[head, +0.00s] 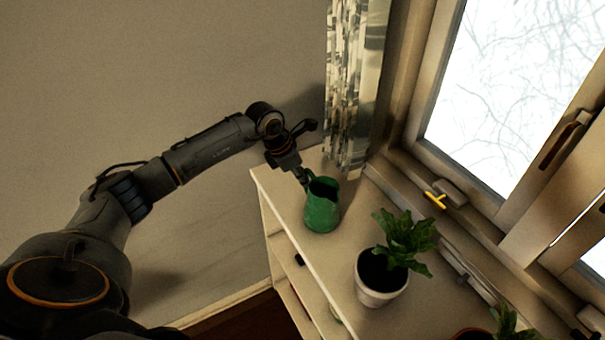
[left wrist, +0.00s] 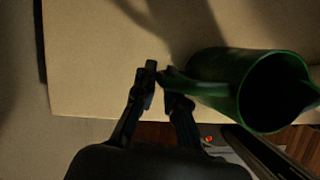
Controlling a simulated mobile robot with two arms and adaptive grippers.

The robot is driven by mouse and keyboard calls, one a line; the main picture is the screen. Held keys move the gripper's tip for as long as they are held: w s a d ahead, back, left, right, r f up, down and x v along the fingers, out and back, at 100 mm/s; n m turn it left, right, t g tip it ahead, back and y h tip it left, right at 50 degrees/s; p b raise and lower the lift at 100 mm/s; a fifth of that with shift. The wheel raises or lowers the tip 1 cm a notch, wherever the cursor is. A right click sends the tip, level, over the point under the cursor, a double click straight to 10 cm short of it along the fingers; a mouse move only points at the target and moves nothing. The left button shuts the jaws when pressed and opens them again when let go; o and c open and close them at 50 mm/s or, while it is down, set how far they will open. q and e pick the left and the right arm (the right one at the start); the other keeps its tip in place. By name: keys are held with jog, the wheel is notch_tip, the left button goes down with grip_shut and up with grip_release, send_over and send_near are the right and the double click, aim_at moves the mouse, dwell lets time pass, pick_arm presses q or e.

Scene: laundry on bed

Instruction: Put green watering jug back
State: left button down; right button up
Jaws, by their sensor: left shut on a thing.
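The green watering jug (head: 322,206) is upright at the far left end of the white shelf top (head: 285,190). Its open mouth faces up. My left gripper (head: 304,180) is shut on the jug's handle, at the side of the jug toward the wall. In the left wrist view the jug (left wrist: 225,70) is to the right, and the fingers of the left gripper (left wrist: 160,80) close at its handle. I cannot tell whether the jug's base touches the shelf. My right gripper is not in view.
A potted plant (head: 380,280) in a white pot stands nearer on the shelf, right of the jug. Another plant (head: 505,325) shows at the bottom edge. A patterned curtain (head: 352,90) hangs behind the jug, and a window (head: 520,80) is at right. Open compartments are below the shelf top.

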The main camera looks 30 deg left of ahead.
pick_arm(q)
jog(key=c, duration=1.8)
grip_release()
jog(key=shift+f, duration=0.1)
jog(key=o, duration=0.4)
jog(key=shift+r, duration=0.3)
jog(key=b+v, duration=0.3)
jog(key=v, duration=0.8)
jog(key=shift+s+r, duration=0.2)
jog(key=shift+r, duration=0.15)
jog(key=shift+a, duration=0.15)
